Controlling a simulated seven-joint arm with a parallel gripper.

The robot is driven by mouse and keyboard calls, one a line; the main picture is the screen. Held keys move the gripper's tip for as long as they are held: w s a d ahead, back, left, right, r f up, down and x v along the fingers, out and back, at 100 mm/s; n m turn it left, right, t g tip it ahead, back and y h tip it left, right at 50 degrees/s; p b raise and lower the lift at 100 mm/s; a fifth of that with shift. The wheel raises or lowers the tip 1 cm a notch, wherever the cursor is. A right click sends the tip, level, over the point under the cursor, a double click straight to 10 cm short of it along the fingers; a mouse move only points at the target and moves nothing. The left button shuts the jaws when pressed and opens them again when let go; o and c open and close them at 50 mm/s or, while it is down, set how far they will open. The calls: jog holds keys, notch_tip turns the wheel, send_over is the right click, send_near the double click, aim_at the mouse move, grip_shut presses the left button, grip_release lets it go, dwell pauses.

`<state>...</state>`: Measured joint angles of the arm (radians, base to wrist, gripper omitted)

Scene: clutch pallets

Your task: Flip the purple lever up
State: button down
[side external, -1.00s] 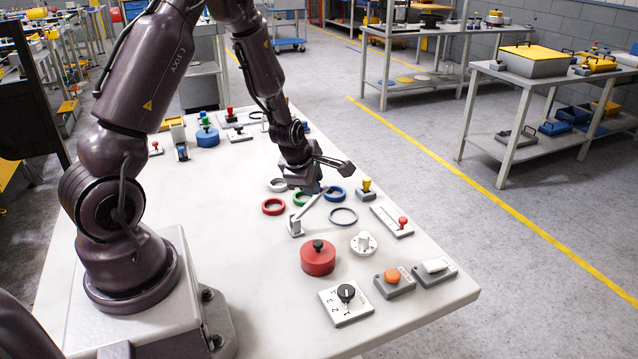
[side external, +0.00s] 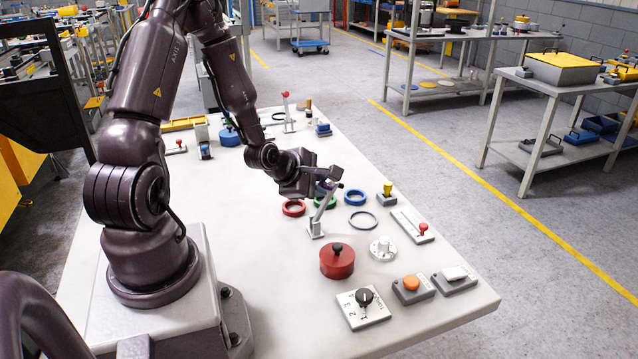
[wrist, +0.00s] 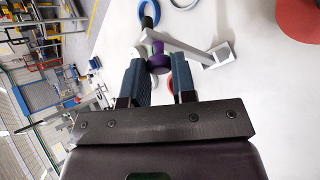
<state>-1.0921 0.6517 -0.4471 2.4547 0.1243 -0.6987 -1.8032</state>
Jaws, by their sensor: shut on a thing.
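The lever is a grey bar (side external: 323,207) rising at a tilt from a small grey base (side external: 316,229) on the white table. In the wrist view its bar (wrist: 185,47) runs from the base at the right towards the fingers. A purple knob (wrist: 159,63) shows between my fingertips. My gripper (wrist: 160,76) is shut on this knob. In the side view my gripper (side external: 326,183) is at the bar's upper end and partly hides the knob.
Red (side external: 293,208), green and blue (side external: 355,197) rings lie close around the lever. A grey ring (side external: 363,222) and a red round box (side external: 337,261) are nearer the camera. A red-knobbed slider (side external: 412,227) stands to the right.

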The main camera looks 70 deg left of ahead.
jog(key=shift+s, duration=0.1)
jog(key=c, duration=1)
grip_release()
jog(key=shift+o, duration=0.2)
notch_tip(320, 180, up, 9)
jog(key=s, duration=0.2)
jog(key=shift+d, duration=0.35)
